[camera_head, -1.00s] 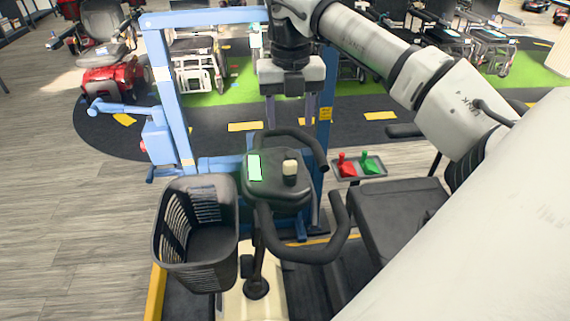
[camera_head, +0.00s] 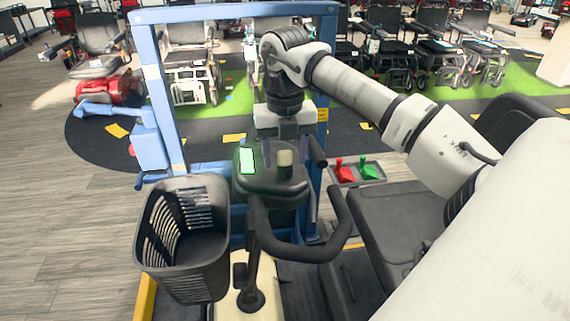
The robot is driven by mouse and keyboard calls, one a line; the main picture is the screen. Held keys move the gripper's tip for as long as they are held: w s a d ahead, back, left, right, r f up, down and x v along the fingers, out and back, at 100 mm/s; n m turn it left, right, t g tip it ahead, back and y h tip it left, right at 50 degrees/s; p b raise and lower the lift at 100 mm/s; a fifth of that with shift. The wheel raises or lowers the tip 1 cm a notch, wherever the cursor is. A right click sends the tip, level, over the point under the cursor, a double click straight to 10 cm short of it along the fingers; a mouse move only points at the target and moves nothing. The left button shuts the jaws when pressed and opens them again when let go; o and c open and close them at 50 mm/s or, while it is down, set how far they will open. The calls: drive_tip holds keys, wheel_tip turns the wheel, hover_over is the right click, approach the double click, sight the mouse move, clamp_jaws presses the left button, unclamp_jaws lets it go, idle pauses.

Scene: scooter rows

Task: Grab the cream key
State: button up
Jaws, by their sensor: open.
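The cream key (camera_head: 284,163) stands upright on the right part of the scooter's dark console (camera_head: 262,188), beside a lit green screen (camera_head: 246,161). My gripper (camera_head: 287,153) points down over the console from behind the key. Its fingers are apart and reach down near the key, one to each side in the picture. I cannot tell whether they touch it or how far behind it they are. A red key (camera_head: 344,171) and a green key (camera_head: 367,168) sit in a grey tray (camera_head: 383,170) to the right.
The scooter's black handlebar (camera_head: 300,251) curves around the console's front and right. A black basket (camera_head: 190,235) hangs at the left. A blue frame (camera_head: 158,80) rises behind. A black seat (camera_head: 395,225) is at the right. Parked wheelchairs line the back.

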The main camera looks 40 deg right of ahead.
drive_tip(key=shift+r, duration=0.1)
drive_tip(key=c, duration=1)
drive_tip(key=shift+c, duration=0.2)
